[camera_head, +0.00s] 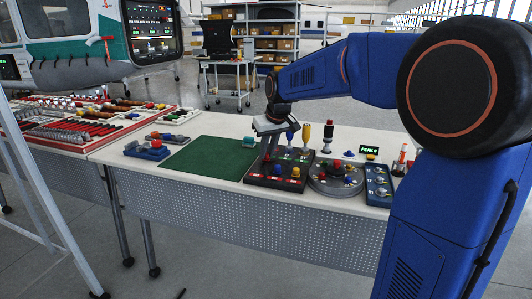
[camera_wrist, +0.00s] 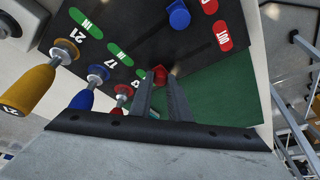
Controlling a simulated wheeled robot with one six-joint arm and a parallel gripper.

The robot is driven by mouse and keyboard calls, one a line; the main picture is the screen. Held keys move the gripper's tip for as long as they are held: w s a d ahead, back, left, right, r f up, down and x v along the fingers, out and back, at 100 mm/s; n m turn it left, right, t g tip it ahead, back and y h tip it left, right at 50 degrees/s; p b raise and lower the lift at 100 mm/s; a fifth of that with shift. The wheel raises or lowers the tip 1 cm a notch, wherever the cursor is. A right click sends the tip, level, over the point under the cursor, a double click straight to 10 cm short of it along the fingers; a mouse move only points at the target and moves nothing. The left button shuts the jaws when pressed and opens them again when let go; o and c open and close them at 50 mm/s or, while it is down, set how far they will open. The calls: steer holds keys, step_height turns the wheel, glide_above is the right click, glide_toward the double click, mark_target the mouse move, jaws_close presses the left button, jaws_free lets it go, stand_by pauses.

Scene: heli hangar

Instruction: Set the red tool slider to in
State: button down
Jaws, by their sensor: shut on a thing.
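The dark tool board (camera_head: 258,180) lies on the white table in the head view. In the wrist view, the red tool slider (camera_wrist: 160,74) sits at the tips of my gripper (camera_wrist: 161,84), with its fingers shut on it. The red slider is nearer the row of green IN labels (camera_wrist: 118,53) than the red OUT label (camera_wrist: 223,35). In the head view my gripper (camera_head: 267,156) points down at the board's left part. The blue slider (camera_wrist: 179,14) stands nearer the OUT side and is free. A yellow slider (camera_head: 295,171) shows in the head view.
Upright handles stand behind the board: yellow (camera_wrist: 30,88), blue (camera_wrist: 85,88) and red (camera_wrist: 118,103). A green mat (camera_head: 205,158) lies left of the board. A round grey plate with knobs (camera_head: 335,178) stands close on its right.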

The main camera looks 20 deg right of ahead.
steer(key=shift+w+d, duration=0.1)
steer(key=shift+w, duration=0.05)
steer(key=c, duration=1.7)
jaws_free()
steer(key=shift+o, duration=0.2)
steer(key=v, duration=1.7)
steer(key=shift+r, duration=0.2)
steer(key=shift+d, duration=0.1)
steer(key=s+f+m, duration=0.1)
steer(key=s+f, duration=1.1)
steer(key=s, duration=0.4)
steer(key=s+f, duration=1.2)
steer(key=s, duration=0.4)
steer(key=shift+s+d+f+m+h, duration=0.2)
steer(key=shift+s+d+m+h, duration=0.1)
steer(key=shift+s+d+m, duration=0.1)
